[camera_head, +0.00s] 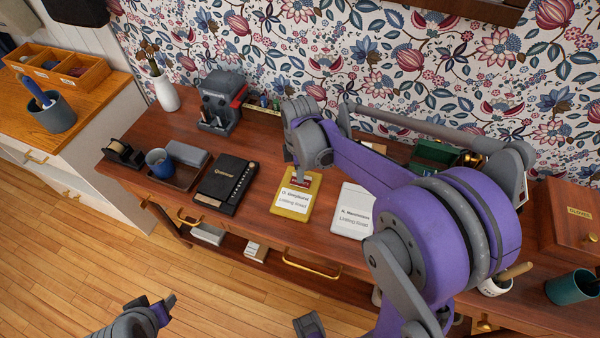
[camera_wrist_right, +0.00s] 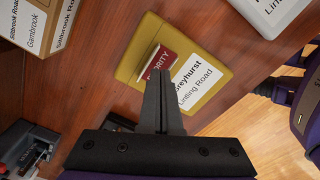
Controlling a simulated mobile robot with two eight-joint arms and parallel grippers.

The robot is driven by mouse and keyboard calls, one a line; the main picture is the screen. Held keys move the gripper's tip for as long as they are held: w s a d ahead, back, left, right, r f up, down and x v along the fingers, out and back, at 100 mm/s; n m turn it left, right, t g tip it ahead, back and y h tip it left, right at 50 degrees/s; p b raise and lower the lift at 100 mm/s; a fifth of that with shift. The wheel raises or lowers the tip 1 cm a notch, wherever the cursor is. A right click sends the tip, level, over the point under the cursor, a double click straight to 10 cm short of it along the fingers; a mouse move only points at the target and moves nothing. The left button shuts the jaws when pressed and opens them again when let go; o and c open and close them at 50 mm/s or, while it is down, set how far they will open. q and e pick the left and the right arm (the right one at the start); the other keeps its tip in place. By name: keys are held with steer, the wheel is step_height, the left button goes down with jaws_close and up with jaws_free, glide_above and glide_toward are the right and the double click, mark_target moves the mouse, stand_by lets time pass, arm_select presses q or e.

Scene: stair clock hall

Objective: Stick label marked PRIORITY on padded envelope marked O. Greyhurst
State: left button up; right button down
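The yellow padded envelope marked O. Greyhurst (camera_head: 283,211) lies flat on the wooden desk; it also shows in the right wrist view (camera_wrist_right: 213,52). Its white address panel faces up. The red PRIORITY label (camera_wrist_right: 163,61) is at my right gripper's fingertips (camera_wrist_right: 160,75), over the envelope's upper part and tilted in that view. The fingers are together on the label and partly cover it. Whether the label touches the envelope is unclear. In the head view the right gripper (camera_head: 300,177) points down at the envelope. My left gripper (camera_head: 160,303) is low at the left, over the floor, away from the desk.
A white envelope marked R. Harrimoor (camera_head: 352,212) lies right of the yellow one. A black book-like box (camera_head: 227,185) lies left. A tray (camera_head: 182,177), blue cup (camera_head: 159,163), tape dispenser (camera_head: 123,153) and grey machine (camera_head: 219,101) stand farther left. My right arm hides much of the desk's right side.

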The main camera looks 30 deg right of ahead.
arm_select(q)
steer(key=shift+s+f+b, duration=0.2)
steer(key=shift+f+b, duration=0.5)
steer(key=shift+f, duration=0.05)
arm_select(e)
steer(key=shift+s+f, duration=0.1)
steer(key=shift+f, duration=0.85)
stand_by(0.4)
arm_select(q)
steer(key=shift+r, duration=0.1)
arm_select(e)
steer(key=shift+r, duration=0.15)
arm_select(q)
steer(key=r+p, duration=0.1)
steer(key=r, duration=0.1)
steer(key=w+r+p, duration=0.1)
steer(key=p, duration=0.1)
steer(key=r+p, duration=0.2)
steer(key=shift+w+r, duration=0.35)
steer(key=shift+w, duration=0.05)
arm_select(e)
step_height(320, 180, up, 8)
